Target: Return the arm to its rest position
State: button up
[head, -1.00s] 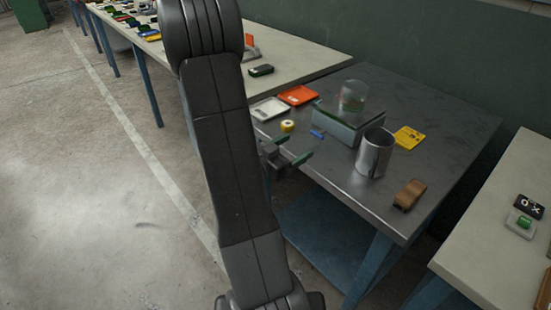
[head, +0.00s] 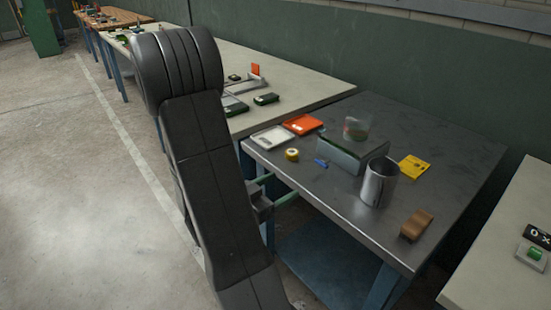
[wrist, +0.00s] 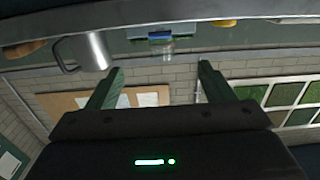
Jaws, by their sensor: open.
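My gripper (head: 284,187) is in the head view, just off the front left edge of the steel table (head: 440,170), at about tabletop height or lower. Its two green fingers are apart with nothing between them. My dark arm covers the left middle of the head view and partly hides the gripper. In the wrist view my gripper (wrist: 160,85) also shows its fingers wide apart and empty. That view looks upside down, with the table edge along the top and the wall below.
Pale benches stand behind and at right (head: 500,265). Open floor (head: 80,220) lies left.

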aim_at(320, 164)
jog(key=p+x, duration=0.1)
jog(key=x, duration=1.3)
jog(key=shift+w+d, duration=0.2)
jog(key=shift+d, duration=0.05)
